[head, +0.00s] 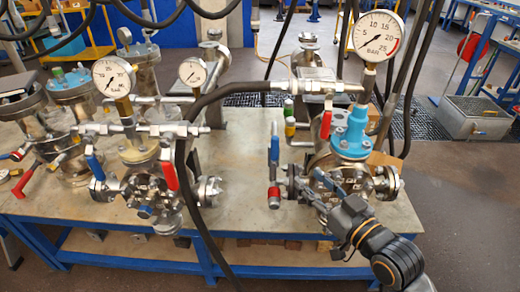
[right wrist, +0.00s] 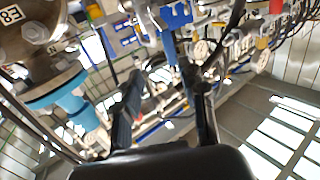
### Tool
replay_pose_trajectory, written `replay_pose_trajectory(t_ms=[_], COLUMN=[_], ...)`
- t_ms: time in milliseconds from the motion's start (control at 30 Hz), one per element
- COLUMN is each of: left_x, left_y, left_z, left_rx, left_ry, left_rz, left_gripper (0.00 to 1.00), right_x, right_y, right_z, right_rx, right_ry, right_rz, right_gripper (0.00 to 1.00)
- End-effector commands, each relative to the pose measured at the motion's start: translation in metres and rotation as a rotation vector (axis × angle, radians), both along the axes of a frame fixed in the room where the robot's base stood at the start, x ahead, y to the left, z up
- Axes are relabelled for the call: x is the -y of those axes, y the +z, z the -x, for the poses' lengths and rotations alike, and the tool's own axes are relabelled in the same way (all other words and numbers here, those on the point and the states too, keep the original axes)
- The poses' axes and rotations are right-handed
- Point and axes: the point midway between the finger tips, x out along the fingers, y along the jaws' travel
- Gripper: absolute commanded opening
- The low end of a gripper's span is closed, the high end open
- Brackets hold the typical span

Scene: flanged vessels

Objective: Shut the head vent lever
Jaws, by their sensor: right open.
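The right flanged vessel has a light blue fitting (head: 351,135) on its head, under a large dial gauge (head: 379,36). A red lever (head: 326,124) hangs at its upper left and a blue lever (head: 275,145) stands left of it; I cannot tell which is the head vent lever. My right gripper (head: 322,186) is in front of the vessel, below the blue fitting. In the right wrist view my right gripper (right wrist: 165,80) is open, with a blue lever (right wrist: 171,48) seen beyond and between its fingers. No contact is visible. My left gripper is out of view.
A second vessel (head: 142,185) with two gauges and blue and red levers stands left on the blue-framed bench (head: 235,215). Black hoses (head: 185,140) hang across the middle. Bench space between the vessels is mostly clear. A metal box (head: 474,118) stands behind at right.

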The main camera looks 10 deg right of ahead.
Motion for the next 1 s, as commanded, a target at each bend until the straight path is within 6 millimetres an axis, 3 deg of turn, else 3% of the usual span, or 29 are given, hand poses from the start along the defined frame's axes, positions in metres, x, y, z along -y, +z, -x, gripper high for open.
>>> replay_pose_trajectory(t_ms=[100, 267, 700, 1000], left_x=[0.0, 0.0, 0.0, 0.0], left_y=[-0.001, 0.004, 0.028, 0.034], left_z=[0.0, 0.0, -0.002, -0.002], left_rx=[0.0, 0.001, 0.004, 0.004], left_ry=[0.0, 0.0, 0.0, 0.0], left_rz=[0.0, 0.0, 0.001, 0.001], left_gripper=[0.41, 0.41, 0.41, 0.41], right_x=[-0.007, -0.01, -0.037, -0.048], right_y=[0.018, 0.023, 0.023, 0.021], right_z=[0.007, -0.003, -0.087, -0.12], right_rx=[0.033, 0.04, 0.038, 0.037], right_ry=[0.02, 0.021, 0.02, 0.021], right_rz=[-0.001, -0.003, -0.004, -0.001], right_gripper=[0.41, 0.41, 0.41, 0.41])
